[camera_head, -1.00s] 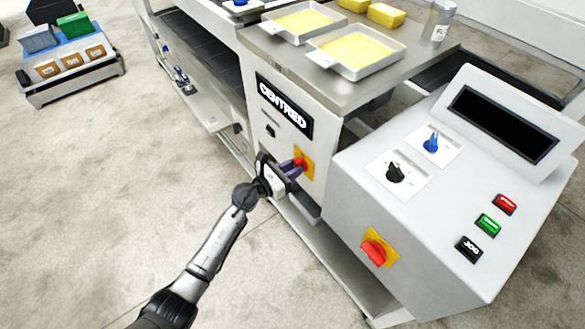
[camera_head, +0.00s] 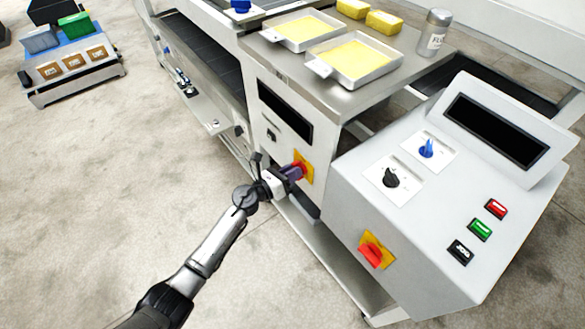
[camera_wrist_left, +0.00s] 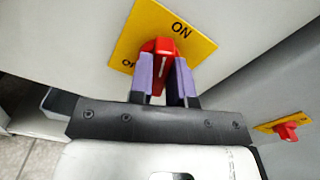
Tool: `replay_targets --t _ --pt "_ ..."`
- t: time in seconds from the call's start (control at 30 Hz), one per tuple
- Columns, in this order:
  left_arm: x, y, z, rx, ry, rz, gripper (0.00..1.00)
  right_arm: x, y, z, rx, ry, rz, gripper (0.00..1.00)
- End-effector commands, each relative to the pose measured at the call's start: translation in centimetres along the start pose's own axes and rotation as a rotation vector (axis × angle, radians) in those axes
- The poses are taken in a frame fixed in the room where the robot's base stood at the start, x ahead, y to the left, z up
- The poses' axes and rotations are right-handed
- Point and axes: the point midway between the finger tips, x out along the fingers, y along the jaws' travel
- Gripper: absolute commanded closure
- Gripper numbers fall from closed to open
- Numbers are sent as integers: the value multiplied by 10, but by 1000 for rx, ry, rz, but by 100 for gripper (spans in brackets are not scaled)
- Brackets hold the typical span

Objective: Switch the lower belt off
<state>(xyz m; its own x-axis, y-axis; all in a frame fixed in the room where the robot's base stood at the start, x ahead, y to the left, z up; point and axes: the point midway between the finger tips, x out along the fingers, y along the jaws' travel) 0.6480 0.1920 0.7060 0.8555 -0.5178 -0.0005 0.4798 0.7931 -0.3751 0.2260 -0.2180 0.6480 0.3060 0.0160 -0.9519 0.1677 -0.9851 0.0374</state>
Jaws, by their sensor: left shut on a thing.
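A red rotary knob (camera_wrist_left: 160,62) sits on a yellow plate (camera_wrist_left: 146,22) marked ON, with a partly covered OFF mark at its left. In the head view the same knob (camera_head: 301,167) is on the front of the machine's cabinet, below a dark display. My left gripper (camera_wrist_left: 167,80) is shut on this knob, with its purple fingers on either side of it; it also shows in the head view (camera_head: 291,173). The fingers hide part of the knob, and its exact setting is hard to tell. My right gripper is not in view.
A second red switch (camera_head: 373,252) is on the console (camera_head: 450,190) to the right, with dials and red, green and black buttons. Trays of yellow dough (camera_head: 357,60) and a shaker (camera_head: 434,32) stand on the worktop.

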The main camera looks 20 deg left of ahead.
Motion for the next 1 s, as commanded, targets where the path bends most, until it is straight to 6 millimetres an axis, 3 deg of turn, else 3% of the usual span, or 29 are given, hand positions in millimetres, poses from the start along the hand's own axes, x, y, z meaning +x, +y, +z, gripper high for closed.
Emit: replay_targets --t 1.0 --pt "0 5 -1 -938 0 0 100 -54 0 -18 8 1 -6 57"
